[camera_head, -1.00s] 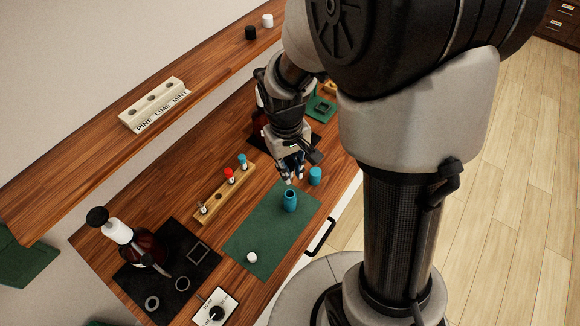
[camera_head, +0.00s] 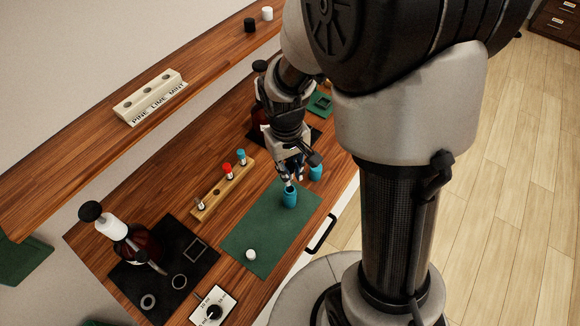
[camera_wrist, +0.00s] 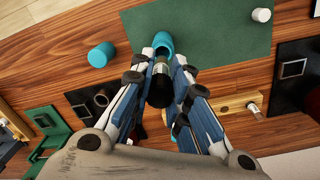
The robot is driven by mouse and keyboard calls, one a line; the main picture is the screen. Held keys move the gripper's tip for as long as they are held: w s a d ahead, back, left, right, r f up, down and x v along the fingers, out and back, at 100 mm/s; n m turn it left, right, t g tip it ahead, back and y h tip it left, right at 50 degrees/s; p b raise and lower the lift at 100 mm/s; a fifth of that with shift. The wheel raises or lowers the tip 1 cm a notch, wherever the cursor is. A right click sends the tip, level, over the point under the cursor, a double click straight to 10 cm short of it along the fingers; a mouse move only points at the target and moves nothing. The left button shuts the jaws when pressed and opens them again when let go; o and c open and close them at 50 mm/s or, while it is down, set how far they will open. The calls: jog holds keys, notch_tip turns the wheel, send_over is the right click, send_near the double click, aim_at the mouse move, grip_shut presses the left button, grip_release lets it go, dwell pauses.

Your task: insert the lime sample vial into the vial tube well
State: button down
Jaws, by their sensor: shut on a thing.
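My gripper (camera_head: 289,180) is shut on a black-capped vial with a clear body, taken as the lime sample vial (camera_wrist: 160,88); its label cannot be read. The teal vial tube well (camera_head: 289,200) stands upright on the green mat, directly below my gripper. In the wrist view the well (camera_wrist: 164,41) is just past the fingertips (camera_wrist: 161,72). The vial's lower end overlaps the well's mouth there; I cannot tell how far inside it is. In the head view the fingers hide most of the vial.
A teal cylinder (camera_head: 316,172) stands close right of the well. A wooden rack (camera_head: 212,202) with red-capped and blue-capped vials is to the left. A white cap (camera_head: 250,254) lies on the green mat (camera_head: 262,232), which is otherwise clear. A dark bottle (camera_head: 143,243) stands at lower left.

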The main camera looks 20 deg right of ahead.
jog(key=shift+f+b, duration=0.55)
jog(key=shift+f, duration=0.5)
jog(key=shift+f+b, duration=1.65)
jog(key=shift+f, duration=0.65)
dwell(0.6)
jog(key=c, duration=1.4)
grip_release()
jog(key=shift+c, duration=0.2)
jog(key=shift+r, duration=0.1)
jog(key=r, duration=1.2)
jog(key=shift+w+a, duration=0.1)
jog(key=shift+a, duration=0.15)
